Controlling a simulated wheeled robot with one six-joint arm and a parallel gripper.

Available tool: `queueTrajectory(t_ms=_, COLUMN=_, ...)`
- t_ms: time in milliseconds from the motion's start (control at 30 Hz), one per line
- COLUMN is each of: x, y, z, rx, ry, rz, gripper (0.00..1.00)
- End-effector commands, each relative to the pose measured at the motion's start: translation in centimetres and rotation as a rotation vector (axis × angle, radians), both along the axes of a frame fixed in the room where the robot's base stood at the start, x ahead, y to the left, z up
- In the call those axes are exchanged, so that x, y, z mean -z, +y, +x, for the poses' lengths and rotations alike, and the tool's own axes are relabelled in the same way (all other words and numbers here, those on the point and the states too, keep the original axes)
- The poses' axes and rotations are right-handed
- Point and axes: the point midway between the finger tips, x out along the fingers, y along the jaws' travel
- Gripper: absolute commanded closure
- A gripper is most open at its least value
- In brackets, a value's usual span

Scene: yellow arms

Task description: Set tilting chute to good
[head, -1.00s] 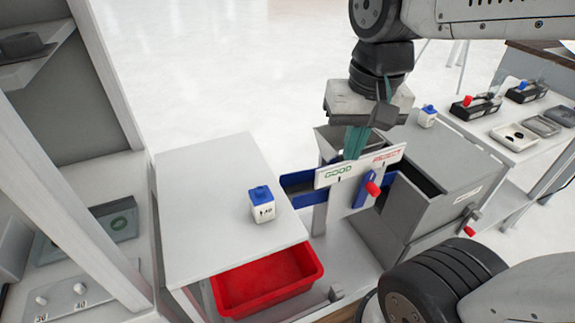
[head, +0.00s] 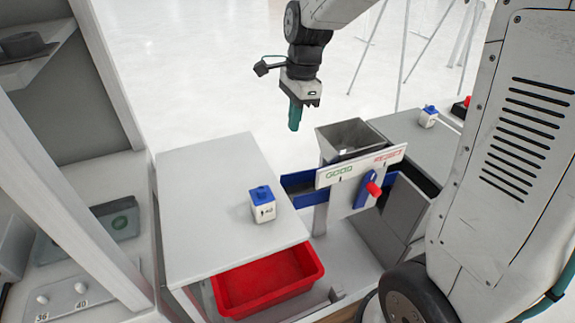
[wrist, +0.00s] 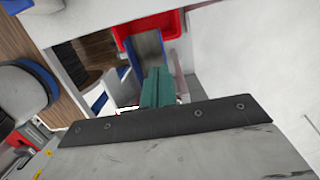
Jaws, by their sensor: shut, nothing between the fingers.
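The tilting chute stands in the middle of the head view, with a grey hopper (head: 350,138) on top and a white sign (head: 360,165) reading GOOD on the left and REJECT on the right. Its blue lever with a red knob (head: 374,189) points to the lower right, below the REJECT side. Blue-sided channels (head: 300,187) show to the left and right behind the sign. My gripper (head: 294,118) is shut and empty, with teal fingers pointing down. It hangs in the air behind and left of the hopper, apart from the chute. The fingers also show in the wrist view (wrist: 158,87).
A shelf unit borders the left.

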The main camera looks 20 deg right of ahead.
Motion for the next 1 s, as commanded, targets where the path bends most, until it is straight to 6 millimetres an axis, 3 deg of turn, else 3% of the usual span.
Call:
queueTrajectory(t_ms=267, x=2.1, y=0.3, z=-0.1, rx=-0.002, ry=0.003, rz=0.000, gripper=1.00)
queueTrajectory(t_ms=700, x=11.0, y=1.4, z=-0.1, rx=-0.003, ry=0.005, rz=0.000, gripper=1.00)
queueTrajectory(t_ms=1000, x=13.8, y=1.8, z=-0.1, rx=-0.003, ry=0.001, rz=0.000, gripper=1.00)
